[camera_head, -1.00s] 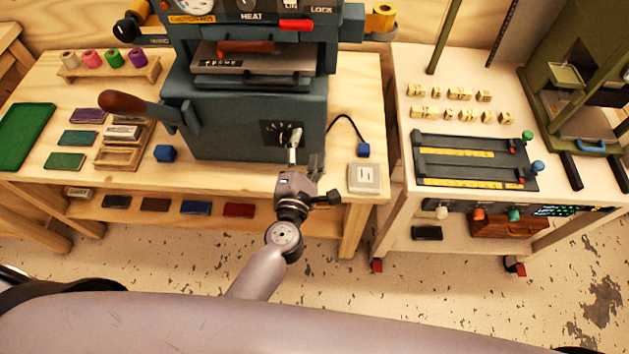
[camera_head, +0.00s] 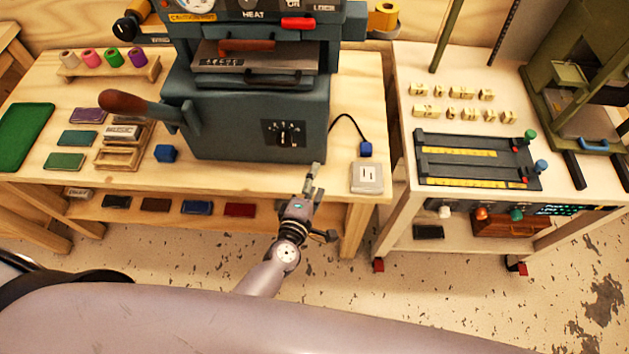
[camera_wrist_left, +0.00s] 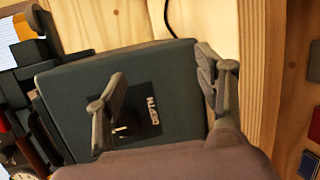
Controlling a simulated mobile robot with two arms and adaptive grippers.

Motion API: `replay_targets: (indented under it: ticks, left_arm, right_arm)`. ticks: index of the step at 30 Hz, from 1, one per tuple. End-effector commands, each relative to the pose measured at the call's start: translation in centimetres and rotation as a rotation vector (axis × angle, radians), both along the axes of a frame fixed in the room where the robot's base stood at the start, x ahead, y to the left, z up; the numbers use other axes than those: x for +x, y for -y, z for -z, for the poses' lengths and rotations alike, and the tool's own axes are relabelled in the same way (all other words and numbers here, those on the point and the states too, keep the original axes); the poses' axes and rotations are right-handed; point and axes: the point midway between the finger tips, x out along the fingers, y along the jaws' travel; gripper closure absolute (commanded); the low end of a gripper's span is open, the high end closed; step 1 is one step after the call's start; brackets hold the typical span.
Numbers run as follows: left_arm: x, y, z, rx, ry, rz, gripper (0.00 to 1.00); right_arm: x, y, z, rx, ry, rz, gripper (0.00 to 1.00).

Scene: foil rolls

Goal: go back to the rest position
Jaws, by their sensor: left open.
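My left gripper (camera_head: 313,178) is in front of the hot-foil press (camera_head: 240,120), near the front edge of the wooden bench. It is open and empty. In the left wrist view my two fingers (camera_wrist_left: 163,92) stand apart, with the dark press body (camera_wrist_left: 160,70) beyond them. The small dial plate (camera_head: 284,134) on the press shows above the gripper in the head view and between the fingers in the wrist view. The gripper is apart from the dial. My right gripper is not in view.
A white cart (camera_head: 402,205) stands at right. Floor in front of the bench is clear.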

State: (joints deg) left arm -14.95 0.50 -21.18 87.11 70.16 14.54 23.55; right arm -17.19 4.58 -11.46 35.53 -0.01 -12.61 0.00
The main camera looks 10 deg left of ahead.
Motion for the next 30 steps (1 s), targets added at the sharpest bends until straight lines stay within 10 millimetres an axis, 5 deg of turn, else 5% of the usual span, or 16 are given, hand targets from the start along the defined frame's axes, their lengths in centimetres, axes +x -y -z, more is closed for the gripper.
replay_targets:
  ticks: [10,14,20,24,30]
  left_arm:
    - [0.0,0.0,0.0,0.001,0.000,0.000,0.37]
    - [-0.8,-0.1,2.4,0.083,-0.030,0.037,0.37]
    - [-6.2,-1.3,13.5,0.469,-0.183,0.261,0.37]
    - [-12.6,-3.5,22.0,0.750,-0.323,0.488,0.37]
    - [-23.9,-8.0,31.4,1.062,-0.524,0.849,0.37]
  right_arm:
    - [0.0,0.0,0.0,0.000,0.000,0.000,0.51]
    - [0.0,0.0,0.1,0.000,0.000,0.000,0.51]
    - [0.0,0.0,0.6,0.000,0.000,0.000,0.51]
    - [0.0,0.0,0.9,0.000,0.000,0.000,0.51]
    - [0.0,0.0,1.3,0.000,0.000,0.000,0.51]
